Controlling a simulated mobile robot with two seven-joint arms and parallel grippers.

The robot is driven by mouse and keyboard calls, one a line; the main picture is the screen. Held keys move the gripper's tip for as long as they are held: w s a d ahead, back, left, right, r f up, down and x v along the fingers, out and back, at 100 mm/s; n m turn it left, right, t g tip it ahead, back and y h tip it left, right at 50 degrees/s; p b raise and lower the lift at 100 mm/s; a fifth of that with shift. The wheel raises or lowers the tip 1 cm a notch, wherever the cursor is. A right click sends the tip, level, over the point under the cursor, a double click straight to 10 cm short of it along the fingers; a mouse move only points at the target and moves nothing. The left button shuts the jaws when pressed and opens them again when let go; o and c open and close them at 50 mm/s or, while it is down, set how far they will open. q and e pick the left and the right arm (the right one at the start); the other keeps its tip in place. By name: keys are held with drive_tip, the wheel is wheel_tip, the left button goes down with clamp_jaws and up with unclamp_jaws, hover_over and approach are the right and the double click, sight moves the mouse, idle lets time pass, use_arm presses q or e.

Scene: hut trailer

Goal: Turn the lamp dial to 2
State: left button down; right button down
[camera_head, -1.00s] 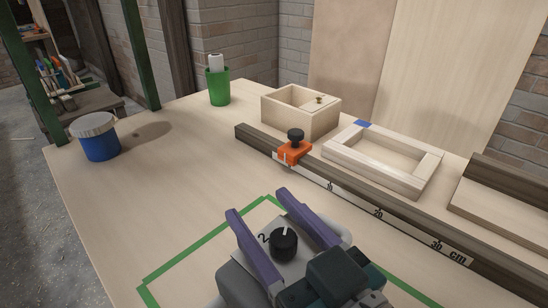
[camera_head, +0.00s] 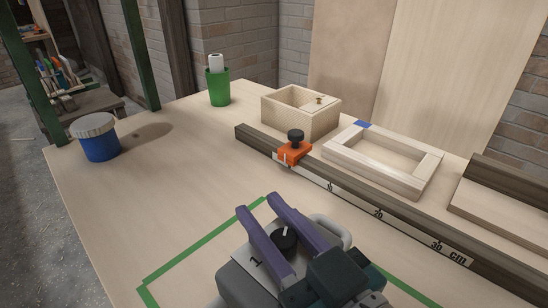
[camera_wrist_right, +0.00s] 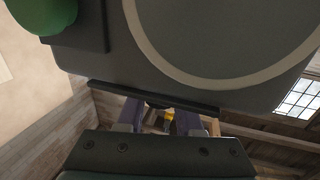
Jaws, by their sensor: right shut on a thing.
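The lamp's grey housing (camera_head: 238,283) sits inside a green outline on the bench, at the bottom of the head view. Its black dial (camera_head: 285,239) has a white pointer mark facing roughly toward the far side. A "1" shows on the pale face left of the dial; the other numerals are hidden. My right gripper (camera_head: 259,205) has its two purple fingers on either side of the dial, shut on it. In the right wrist view the fingers (camera_wrist_right: 158,116) are partly hidden behind a dark panel. My left gripper is not in view.
A dark rail with a centimetre scale (camera_head: 345,193) and an orange stop (camera_head: 294,153) crosses behind the lamp. Beyond stand a wooden box (camera_head: 290,120), a wooden frame (camera_head: 370,173) and a green cup (camera_head: 218,90). A blue jar (camera_head: 100,147) is at left.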

drive_tip(key=shift+n+y, duration=0.3)
drive_tip(key=shift+y, duration=0.1)
drive_tip(key=shift+n+g+y+p, duration=0.35)
drive_tip(key=shift+n+g+y, duration=0.15)
drive_tip(key=shift+g, duration=0.1)
drive_tip(key=shift+s+a+n+g+y, duration=0.15)
drive_tip(key=shift+n+g+y, duration=0.55)
drive_tip(key=shift+g+y, duration=0.2)
drive_tip(key=n+g, duration=0.1)
drive_tip(key=n+g+y, duration=0.1)
drive_tip(key=g+y+b, duration=0.1)
drive_tip(key=shift+s+a+f+n, duration=0.15)
drive_tip(key=shift+s+a+n, duration=0.1)
drive_tip(key=shift+n, duration=0.15)
drive_tip(key=n+g+y+b, duration=0.1)
drive_tip(key=n+g+b, duration=0.1)
drive_tip(key=g, duration=0.1)
drive_tip(key=s+n+g+y+b, duration=0.1)
drive_tip(key=n+g+b, duration=0.1)
drive_tip(key=g, duration=0.1)
drive_tip(key=shift+a+f, duration=0.15)
drive_tip(key=g+b, duration=0.1)
drive_tip(key=n+g+b, duration=0.1)
drive_tip(key=shift+s+g+y, duration=0.2)
drive_tip(key=shift+g+y, duration=0.1)
drive_tip(key=shift+s+r+n+g+b, duration=0.1)
drive_tip(key=shift+r+n+g+b, duration=0.15)
drive_tip(key=shift+n+g+b, duration=0.35)
